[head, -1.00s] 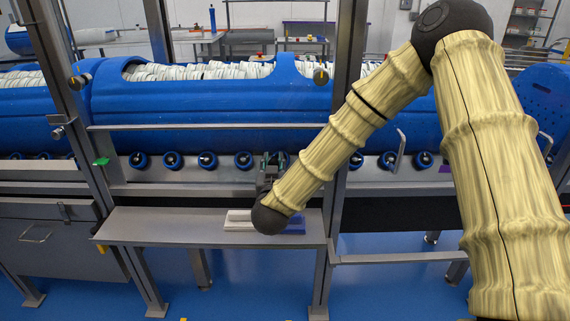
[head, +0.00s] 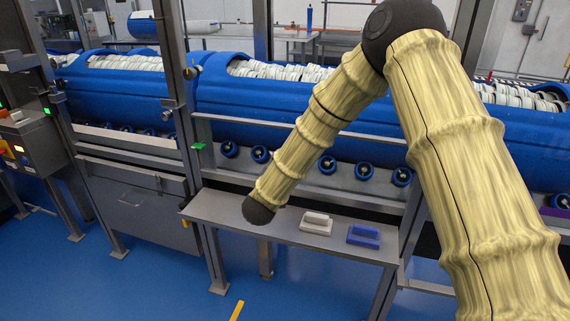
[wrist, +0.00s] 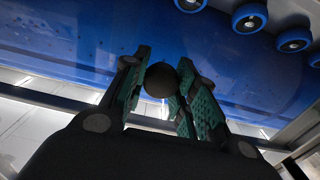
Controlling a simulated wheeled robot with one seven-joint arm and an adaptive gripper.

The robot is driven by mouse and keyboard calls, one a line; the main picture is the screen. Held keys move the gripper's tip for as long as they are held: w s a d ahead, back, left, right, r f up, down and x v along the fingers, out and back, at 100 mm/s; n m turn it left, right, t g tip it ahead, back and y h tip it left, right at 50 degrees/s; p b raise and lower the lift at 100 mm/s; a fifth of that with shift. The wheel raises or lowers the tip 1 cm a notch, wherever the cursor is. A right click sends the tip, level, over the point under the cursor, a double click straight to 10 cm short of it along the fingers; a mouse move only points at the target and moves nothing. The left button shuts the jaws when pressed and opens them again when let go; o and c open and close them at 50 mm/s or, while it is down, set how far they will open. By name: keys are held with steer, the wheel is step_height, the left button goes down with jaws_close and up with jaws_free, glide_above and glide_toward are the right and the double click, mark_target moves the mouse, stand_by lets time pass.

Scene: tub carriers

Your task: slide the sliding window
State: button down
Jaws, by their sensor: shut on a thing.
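The sliding window (head: 222,170) is a see-through pane in a metal frame, between the posts above the grey shelf and in front of the blue tub carrier. In the wrist view my gripper (wrist: 160,90) has its two green-padded fingers on either side of a dark round knob (wrist: 160,79), which looks like the window's handle. The fingers are closed on this knob. In the head view my forearm and dark wrist joint hide the gripper and the knob. How far the pane stands open is hard to tell.
A white block (head: 316,224) and a blue block (head: 363,236) lie on the grey shelf (head: 230,213) below the window. Upright metal posts (head: 175,80) flank the opening. A control box (head: 30,145) stands far left. Blue floor is free in front.

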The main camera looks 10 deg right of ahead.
steer(key=shift+w+a, duration=0.15)
steer(key=shift+a, duration=0.1)
steer(key=shift+r, duration=0.1)
steer(key=c, duration=1.5)
jaws_free()
steer(key=o, duration=0.4)
steer(key=shift+w+a, duration=0.1)
steer(key=shift+a, duration=0.1)
steer(key=shift+d, duration=0.2)
steer(key=v, duration=1.2)
steer(key=shift+a, duration=0.1)
